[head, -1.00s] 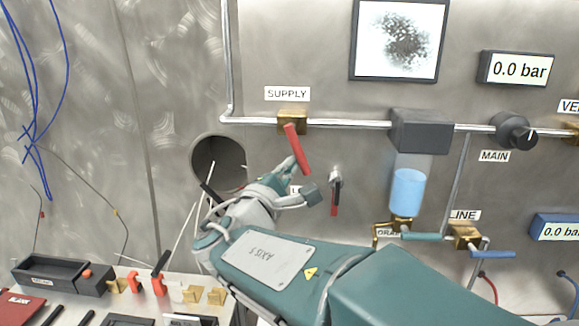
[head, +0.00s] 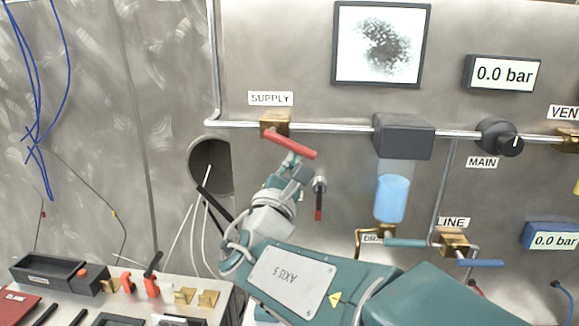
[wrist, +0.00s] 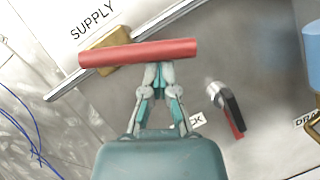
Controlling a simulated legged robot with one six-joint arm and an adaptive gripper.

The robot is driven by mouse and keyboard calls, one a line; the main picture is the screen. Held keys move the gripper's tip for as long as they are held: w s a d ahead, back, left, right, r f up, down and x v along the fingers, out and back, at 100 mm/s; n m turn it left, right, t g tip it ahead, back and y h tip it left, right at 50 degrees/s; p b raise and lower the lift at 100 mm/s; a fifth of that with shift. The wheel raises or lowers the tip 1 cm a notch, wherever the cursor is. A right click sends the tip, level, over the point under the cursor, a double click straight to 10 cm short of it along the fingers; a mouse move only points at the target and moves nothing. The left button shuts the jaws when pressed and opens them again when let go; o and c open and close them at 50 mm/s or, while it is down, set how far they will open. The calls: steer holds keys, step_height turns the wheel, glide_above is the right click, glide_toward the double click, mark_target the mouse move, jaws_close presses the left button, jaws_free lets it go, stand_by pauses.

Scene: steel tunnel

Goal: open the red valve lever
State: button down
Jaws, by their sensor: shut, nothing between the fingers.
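The red valve lever (head: 290,145) sits on the brass SUPPLY valve (head: 274,124) on the horizontal pipe. It points to the right and slightly down, close to the line of the pipe. In the wrist view the red lever (wrist: 138,52) crosses in front of my gripper's tips, with the brass valve body (wrist: 106,50) behind its left part. My gripper (head: 291,166) is shut and empty, just below the lever. In the wrist view its fingertips (wrist: 158,72) meet at the lever's lower edge and appear to touch it; the very ends are partly hidden there.
A small valve with a red-and-black handle (head: 319,196) is right of my gripper. A grey block (head: 404,136) with a blue cylinder (head: 392,198) stands further right. A round hole (head: 209,165) opens at left. A bench with parts (head: 120,290) lies lower left.

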steer(key=shift+d+r, duration=0.7)
steer(key=shift+d, duration=0.1)
steer(key=shift+a, duration=0.2)
steer(key=shift+d, duration=0.1)
